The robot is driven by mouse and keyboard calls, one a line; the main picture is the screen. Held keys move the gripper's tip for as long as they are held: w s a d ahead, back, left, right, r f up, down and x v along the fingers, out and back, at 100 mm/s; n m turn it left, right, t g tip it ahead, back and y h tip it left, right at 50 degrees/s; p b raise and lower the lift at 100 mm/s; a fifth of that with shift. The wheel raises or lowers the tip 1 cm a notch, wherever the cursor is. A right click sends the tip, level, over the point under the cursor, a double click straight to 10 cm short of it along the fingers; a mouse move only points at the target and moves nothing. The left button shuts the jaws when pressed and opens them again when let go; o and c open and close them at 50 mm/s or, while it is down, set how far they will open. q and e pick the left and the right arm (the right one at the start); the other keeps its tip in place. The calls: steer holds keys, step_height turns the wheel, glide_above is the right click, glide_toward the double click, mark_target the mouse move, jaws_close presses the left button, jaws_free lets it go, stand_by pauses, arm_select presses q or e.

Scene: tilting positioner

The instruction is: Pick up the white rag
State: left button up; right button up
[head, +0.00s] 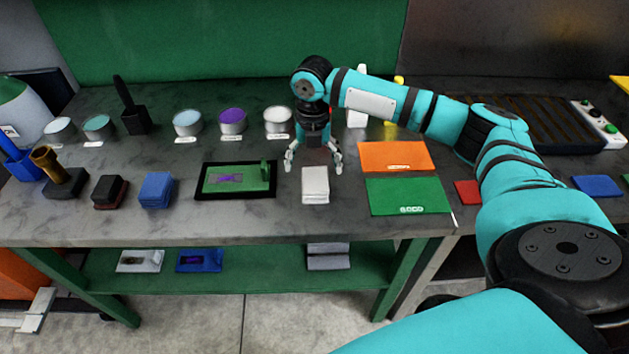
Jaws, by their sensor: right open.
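A white rag (315,184), folded into a small rectangular stack, lies on the grey worktop near its front edge. My right gripper (313,168) hangs just behind and above the rag, pointing down, with its fingers spread and nothing between them. The fingers look apart from the rag, though the exact height is hard to tell. My left gripper is out of view.
Left of the rag is a black-framed green tray (207,194); right are an orange mat (392,154) and a green mat (408,199). Several cans, including a purple-filled one (233,122), stand behind. A blue block (156,189) sits further left.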

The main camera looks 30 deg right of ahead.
mark_target(315, 178)
step_height(315, 178, down, 2)
steer(key=shift+f, duration=0.1)
steer(key=shift+s+f+p, duration=0.1)
steer(key=shift+f+p, duration=0.25)
steer(key=shift+p, duration=0.05)
steer(key=f, duration=0.2)
steer(key=f+p, duration=0.1)
steer(key=shift+d+f, duration=0.3)
steer(key=shift+f, duration=0.25)
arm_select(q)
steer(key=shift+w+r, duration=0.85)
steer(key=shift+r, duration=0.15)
arm_select(e)
steer(key=shift+c, duration=0.2)
steer(key=c, duration=1.2)
